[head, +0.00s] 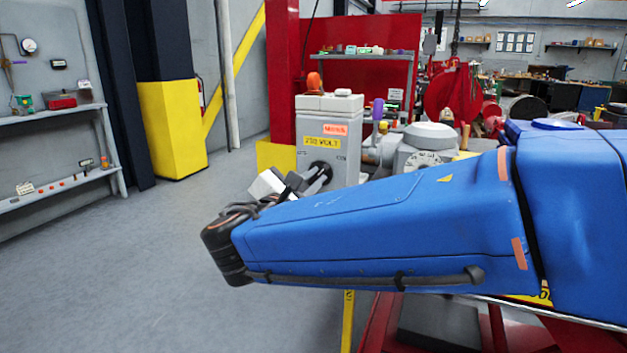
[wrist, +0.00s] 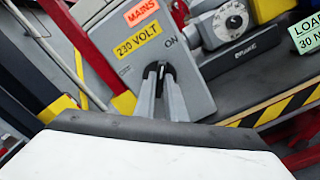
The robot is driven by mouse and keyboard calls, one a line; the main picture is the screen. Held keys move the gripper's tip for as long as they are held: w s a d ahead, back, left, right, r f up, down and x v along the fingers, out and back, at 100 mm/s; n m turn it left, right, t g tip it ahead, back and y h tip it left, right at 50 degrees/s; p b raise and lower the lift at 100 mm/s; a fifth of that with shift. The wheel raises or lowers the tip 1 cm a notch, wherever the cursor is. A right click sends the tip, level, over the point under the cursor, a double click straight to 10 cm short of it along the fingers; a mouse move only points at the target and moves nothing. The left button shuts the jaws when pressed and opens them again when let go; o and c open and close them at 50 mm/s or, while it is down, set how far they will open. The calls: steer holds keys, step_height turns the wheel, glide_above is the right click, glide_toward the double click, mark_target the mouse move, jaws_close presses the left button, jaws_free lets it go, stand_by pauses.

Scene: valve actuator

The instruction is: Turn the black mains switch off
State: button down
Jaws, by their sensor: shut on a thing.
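A grey mains box (head: 340,146) with a yellow "230 VOLT" label and an orange "MAINS" label stands right of centre in the head view. Its black mains switch (head: 319,167) is a round knob low on the front face. My gripper (head: 321,177) reaches the knob from the front.
Right of the box are a grey dial unit (wrist: 231,22) and a black-and-yellow striped edge (wrist: 275,108). A purple-handled lever (head: 378,110) and an orange knob (head: 314,81) stand near the box. The floor (head: 130,270) at left is clear.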

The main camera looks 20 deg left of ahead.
steer(key=n, duration=0.7)
steer(key=shift+a+n, duration=0.1)
steer(key=shift+n, duration=0.2)
steer(key=n, duration=0.4)
steer(key=shift+n, duration=2.1)
steer(key=c, duration=1.8)
jaws_free()
steer(key=shift+a, duration=0.1)
steer(key=shift+s, duration=0.1)
